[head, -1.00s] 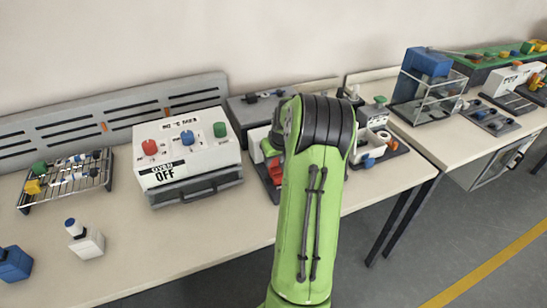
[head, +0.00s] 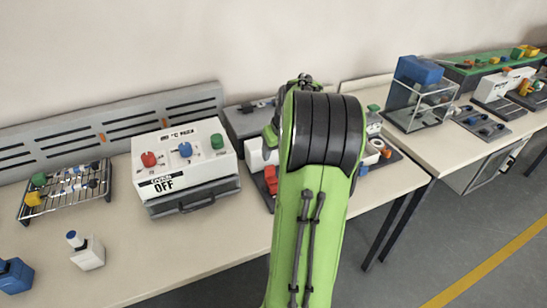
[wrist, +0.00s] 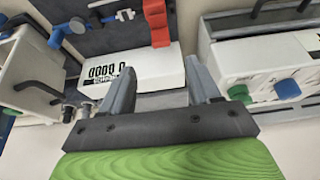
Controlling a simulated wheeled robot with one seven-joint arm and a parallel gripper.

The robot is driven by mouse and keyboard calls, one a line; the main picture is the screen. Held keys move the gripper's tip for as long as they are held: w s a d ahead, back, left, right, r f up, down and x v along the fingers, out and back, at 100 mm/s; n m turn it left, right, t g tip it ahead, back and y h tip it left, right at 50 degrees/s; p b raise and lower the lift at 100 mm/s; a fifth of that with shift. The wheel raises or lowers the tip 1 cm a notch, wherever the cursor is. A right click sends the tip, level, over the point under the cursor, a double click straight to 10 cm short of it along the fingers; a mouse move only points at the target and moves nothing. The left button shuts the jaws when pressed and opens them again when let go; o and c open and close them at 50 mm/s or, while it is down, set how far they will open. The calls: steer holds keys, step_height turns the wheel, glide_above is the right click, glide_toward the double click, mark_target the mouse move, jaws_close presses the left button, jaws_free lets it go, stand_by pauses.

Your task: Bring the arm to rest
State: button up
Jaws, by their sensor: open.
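My green arm (head: 303,235) with a black ribbed joint rises in the middle of the head view, in front of the bench. It hides my gripper there. In the wrist view my gripper (wrist: 160,82) shows two grey fingers set apart, open, with nothing held between them. Beyond the fingers is a white box with a black printed label (wrist: 132,72), and a red part (wrist: 157,22) stands behind it. I cannot tell how far the fingertips are from the box.
A white oven-like box marked OFF (head: 185,160) with red, blue and green knobs stands left of my arm. A wire rack (head: 65,193), a white bottle (head: 86,251) and a blue container (head: 14,275) are further left. A glass-sided blue-topped unit (head: 420,92) stands right.

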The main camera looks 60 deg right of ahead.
steer(key=shift+v, duration=1.7)
steer(key=shift+a, duration=0.15)
